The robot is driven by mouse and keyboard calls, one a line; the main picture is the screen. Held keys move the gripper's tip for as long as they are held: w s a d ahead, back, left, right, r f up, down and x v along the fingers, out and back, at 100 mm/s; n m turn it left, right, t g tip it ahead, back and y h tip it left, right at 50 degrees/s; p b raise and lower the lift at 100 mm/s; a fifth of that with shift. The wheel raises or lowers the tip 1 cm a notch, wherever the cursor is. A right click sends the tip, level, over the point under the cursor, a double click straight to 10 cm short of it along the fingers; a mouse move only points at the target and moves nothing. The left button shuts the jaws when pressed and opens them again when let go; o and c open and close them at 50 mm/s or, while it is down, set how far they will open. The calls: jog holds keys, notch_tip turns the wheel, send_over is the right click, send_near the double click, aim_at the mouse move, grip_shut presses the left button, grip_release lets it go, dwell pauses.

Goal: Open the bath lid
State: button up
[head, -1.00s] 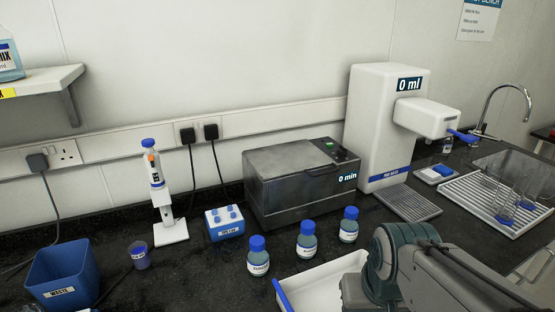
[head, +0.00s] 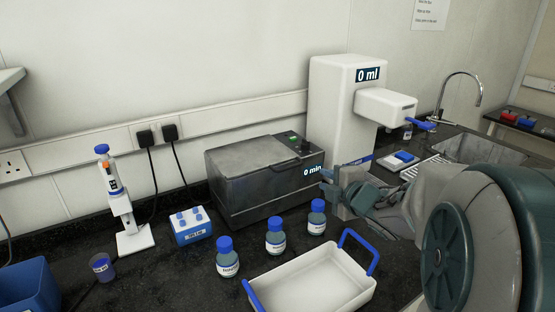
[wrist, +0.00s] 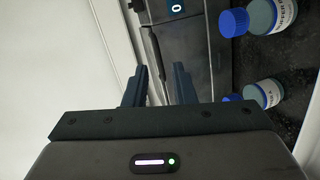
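The bath is a dark grey metal box (head: 255,190) on the black bench, with a "0 min" display at its front right corner. Its lid (head: 250,155) lies flat and shut. My gripper (head: 328,183) is at the bath's right front corner in the head view, partly hidden by my own arm. In the wrist view the two dark fingers of my gripper (wrist: 160,85) are spread with a gap between them and hold nothing. The bath's grey side and display (wrist: 178,20) show beyond the fingers. I cannot tell whether they touch it.
Blue-capped bottles (head: 275,237) stand in front of the bath. A white tray with blue handles (head: 318,270) lies nearer. A white dispenser (head: 335,110) reading "0 ml" stands behind right. A blue-white rack (head: 192,227) and a pipette stand (head: 120,205) are to the left.

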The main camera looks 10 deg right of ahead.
aim_at(292, 167)
jog(key=w+a+f+n, duration=0.1)
jog(key=w+a, duration=0.1)
jog(key=w, duration=0.2)
jog(key=w+a+f+n+y+p, duration=0.1)
jog(key=w+a, duration=0.1)
jog(key=w, duration=0.2)
jog(key=w+a+f+n+y, duration=0.1)
jog(key=w+a, duration=0.1)
jog(key=w, duration=0.2)
jog(key=shift+w+a+p, duration=0.15)
jog(key=shift+a+p, duration=0.1)
jog(key=shift+p, duration=0.05)
jog(key=shift+r, duration=0.1)
grip_shut()
